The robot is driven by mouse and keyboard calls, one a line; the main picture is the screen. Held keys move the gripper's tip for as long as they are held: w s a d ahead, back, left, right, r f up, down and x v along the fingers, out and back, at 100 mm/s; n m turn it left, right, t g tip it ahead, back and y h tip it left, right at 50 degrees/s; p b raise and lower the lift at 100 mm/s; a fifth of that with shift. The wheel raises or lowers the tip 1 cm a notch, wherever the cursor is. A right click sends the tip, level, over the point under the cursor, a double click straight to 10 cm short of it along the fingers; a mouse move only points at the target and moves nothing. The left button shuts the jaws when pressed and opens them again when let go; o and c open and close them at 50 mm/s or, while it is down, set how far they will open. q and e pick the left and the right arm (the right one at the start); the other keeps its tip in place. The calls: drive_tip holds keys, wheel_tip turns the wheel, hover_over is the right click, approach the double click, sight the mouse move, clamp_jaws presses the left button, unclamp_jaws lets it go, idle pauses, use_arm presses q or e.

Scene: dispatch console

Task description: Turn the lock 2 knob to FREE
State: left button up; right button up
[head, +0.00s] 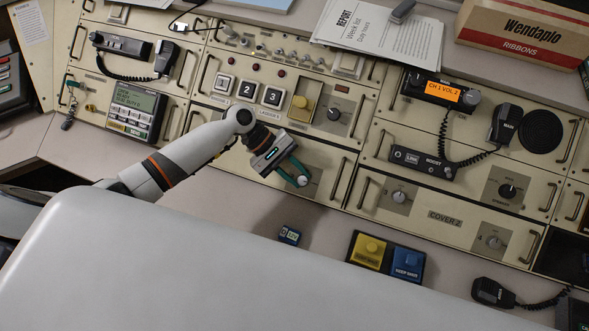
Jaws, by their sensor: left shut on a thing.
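My left gripper (292,173) is at the lower front panel left of centre, its teal fingers shut on a pale round knob (303,181). The fingers cover part of the knob, and no label or pointer on it can be read. Two similar silver knobs on grey square plates sit farther right on the panel marked COVER 2: one knob (398,196) at its left end and one knob (494,241) at its right end. No LOCK 2 or FREE lettering is legible. My right gripper is not in view.

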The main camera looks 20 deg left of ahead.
use_arm(q)
drive_tip(key=shift+m+g+y+p, duration=0.3)
drive_tip(key=shift+m+g+y, duration=0.1)
drive_tip(key=shift+m, duration=0.1)
drive_tip(key=o, duration=1)
drive_tip(key=shift+w+d, duration=0.1)
drive_tip(key=b+v, duration=0.1)
drive_tip(key=v, duration=1.1)
